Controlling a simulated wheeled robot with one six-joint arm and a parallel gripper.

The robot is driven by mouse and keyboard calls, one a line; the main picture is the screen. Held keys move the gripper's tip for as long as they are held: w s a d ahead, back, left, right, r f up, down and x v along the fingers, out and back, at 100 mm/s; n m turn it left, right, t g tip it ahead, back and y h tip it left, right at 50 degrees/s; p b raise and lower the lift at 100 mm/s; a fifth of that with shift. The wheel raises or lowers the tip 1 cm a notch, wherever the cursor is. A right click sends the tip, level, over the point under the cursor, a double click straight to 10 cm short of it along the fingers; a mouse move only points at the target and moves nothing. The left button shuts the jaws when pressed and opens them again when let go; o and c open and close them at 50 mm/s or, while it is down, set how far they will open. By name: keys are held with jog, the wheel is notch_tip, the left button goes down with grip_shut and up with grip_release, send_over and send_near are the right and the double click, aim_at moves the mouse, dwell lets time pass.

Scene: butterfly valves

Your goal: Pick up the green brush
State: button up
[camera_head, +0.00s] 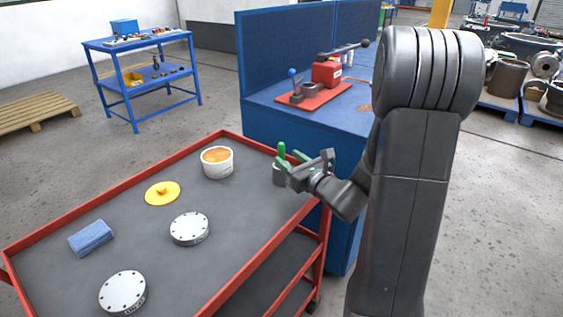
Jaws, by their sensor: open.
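The green brush (282,151) shows as a small upright green piece at the right end of the cart top, by the tip of my gripper. A second green piece shows just right of it, and I cannot tell whether it belongs to the same brush. My gripper (302,168) is open and reaches in from the right at the brush. Its fingers and a small grey block-like shape hide the brush's lower part. I cannot tell whether a finger touches it.
The red-rimmed cart (75,270) also carries a white pot (217,163), a yellow lid (162,193), a blue cloth (91,238) and two round metal discs (189,229), (123,292). A blue workbench (262,122) stands close behind the gripper.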

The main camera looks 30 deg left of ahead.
jog(key=shift+x, duration=0.9)
jog(key=shift+r+p+x, duration=0.1)
jog(key=shift+r+x, duration=0.1)
jog(key=shift+x, duration=0.7)
jog(key=shift+r+p+x, duration=0.15)
jog(key=shift+x, duration=0.75)
jog(key=shift+r+p+x, duration=0.1)
jog(key=shift+r+x, duration=0.1)
jog(key=shift+x, duration=0.7)
jog(key=shift+w+d, duration=0.1)
jog(key=shift+w, duration=0.1)
grip_shut()
